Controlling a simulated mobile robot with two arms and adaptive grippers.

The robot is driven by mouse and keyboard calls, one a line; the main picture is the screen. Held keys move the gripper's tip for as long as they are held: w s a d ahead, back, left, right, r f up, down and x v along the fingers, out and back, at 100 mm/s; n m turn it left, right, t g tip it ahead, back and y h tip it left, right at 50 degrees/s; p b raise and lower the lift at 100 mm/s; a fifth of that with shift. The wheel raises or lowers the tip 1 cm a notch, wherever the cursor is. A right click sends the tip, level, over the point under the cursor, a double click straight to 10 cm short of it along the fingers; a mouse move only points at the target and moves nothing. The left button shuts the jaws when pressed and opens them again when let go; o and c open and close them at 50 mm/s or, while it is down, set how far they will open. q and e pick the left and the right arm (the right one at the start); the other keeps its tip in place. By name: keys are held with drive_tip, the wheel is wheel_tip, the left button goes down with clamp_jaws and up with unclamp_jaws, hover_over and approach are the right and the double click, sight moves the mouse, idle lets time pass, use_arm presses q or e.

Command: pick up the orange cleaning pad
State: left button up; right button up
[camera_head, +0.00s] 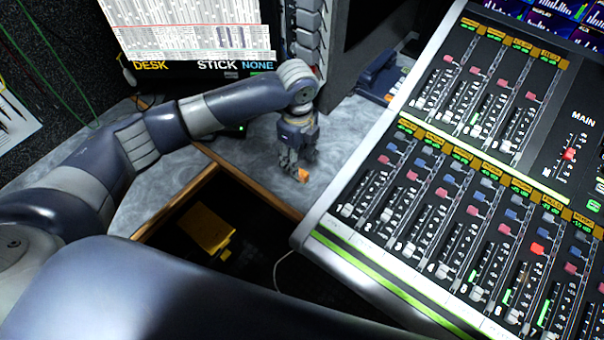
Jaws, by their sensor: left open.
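The orange cleaning pad (303,176) is a small orange piece on the grey marbled desk, close to the desk's wooden edge. My left gripper (299,165) points down just above and around the pad, with its fingers apart. Part of the pad may be hidden behind a finger. I cannot tell whether the fingers touch it. My right gripper does not show.
The large mixing console (470,160) stands just right of the gripper. A wooden edge (247,186) borders a dark opening in front, with a yellow object (205,228) down inside it. A monitor (190,40) stands behind, and a blue desk phone (380,78) sits at the back right.

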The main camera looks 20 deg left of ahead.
sight(301, 176)
use_arm(q)
drive_tip(key=shift+d+f, duration=0.1)
drive_tip(key=shift+f, duration=0.4)
drive_tip(key=f, duration=0.3)
drive_tip(key=shift+s+d+f, duration=0.1)
drive_tip(key=shift+s+f, duration=0.15)
drive_tip(key=shift+w+f, duration=0.1)
drive_tip(key=shift+f, duration=0.3)
drive_tip(key=c, duration=0.9)
clamp_jaws()
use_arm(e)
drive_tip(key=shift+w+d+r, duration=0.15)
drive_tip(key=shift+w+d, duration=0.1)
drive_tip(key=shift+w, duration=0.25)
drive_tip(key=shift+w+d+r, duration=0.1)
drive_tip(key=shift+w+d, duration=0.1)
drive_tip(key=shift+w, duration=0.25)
